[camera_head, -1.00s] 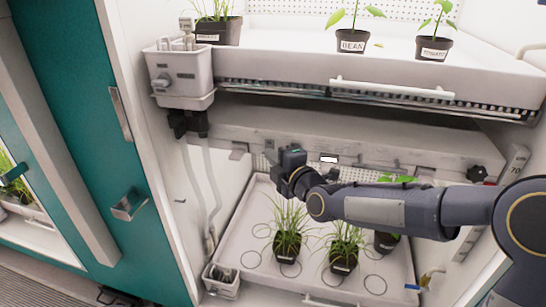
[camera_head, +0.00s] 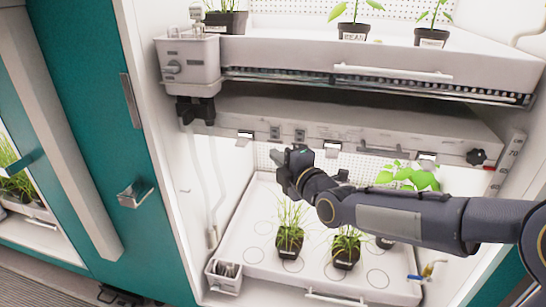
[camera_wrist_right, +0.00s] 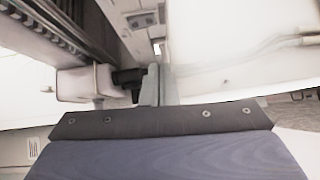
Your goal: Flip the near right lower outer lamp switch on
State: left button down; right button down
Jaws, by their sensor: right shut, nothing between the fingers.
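The lower lamp housing (camera_head: 390,140) hangs under the upper shelf in the head view. Two small grey switches (camera_head: 274,132) and (camera_head: 299,134) sit on its front face, left of middle. Which way their rockers tilt is too small to tell. My right gripper (camera_head: 279,160) is just below these switches in the picture, its arm coming in from the right. Contact cannot be told. In the right wrist view its fingers (camera_wrist_right: 156,85) are shut and empty, pointing up at the housing. My left gripper is not in view.
A white tray (camera_head: 236,258) with potted grasses stands below my right gripper. A black knob (camera_head: 476,157) is at the housing's right end. A grey pump box (camera_head: 190,65) and hoses are at the left. The upper shelf (camera_head: 300,55) with labelled pots is above.

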jog(key=f+v, duration=0.1)
jog(key=v, duration=0.6)
jog(key=shift+s+d+f, duration=0.2)
jog(key=shift+d+f, duration=0.05)
jog(key=shift+d, duration=0.2)
jog(key=s+d+f+m+g+h, duration=0.4)
jog(key=s+d+f+m+h, duration=0.15)
jog(key=s+d+m, duration=0.7)
jog(key=s+d+f+m+g, duration=0.1)
jog(key=s+f+m+g, duration=0.25)
jog(key=s+m, duration=0.3)
jog(key=s+d+f+m+g, duration=0.1)
jog(key=s+f+m+g, duration=0.1)
jog(key=s+f+m, duration=0.35)
jog(key=s+r+p, duration=0.3)
jog(key=r+p, duration=1.3)
jog(key=r, duration=0.2)
jog(key=shift+s+a+r+y+p, duration=0.15)
jog(key=shift+a+r+y+p, duration=0.15)
jog(key=shift+a+y, duration=0.05)
